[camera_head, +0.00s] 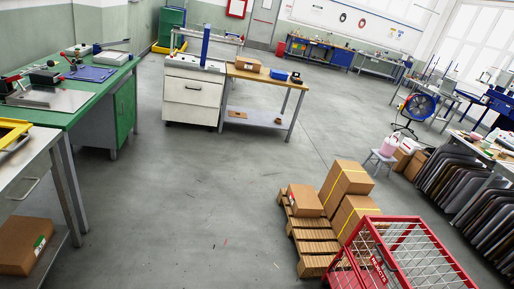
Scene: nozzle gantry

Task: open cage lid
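A red-framed cage (375,262) stands at the bottom right, cut off by the lower edge of the picture. Its lid (425,255) looks like a red frame with pale wire mesh and lies across the top; it appears closed. A red label with white lettering sits on the frame at the left side. Any latch or handle is too small to tell. The cage's lower part is out of the picture. My gripper is not in view.
A wooden pallet (312,243) with cardboard boxes (347,180) stands just behind and left of the cage. A green workbench (90,85) is at left, a white cabinet (193,92) farther back, dark sheets (455,185) in a rack at right. The middle floor is clear.

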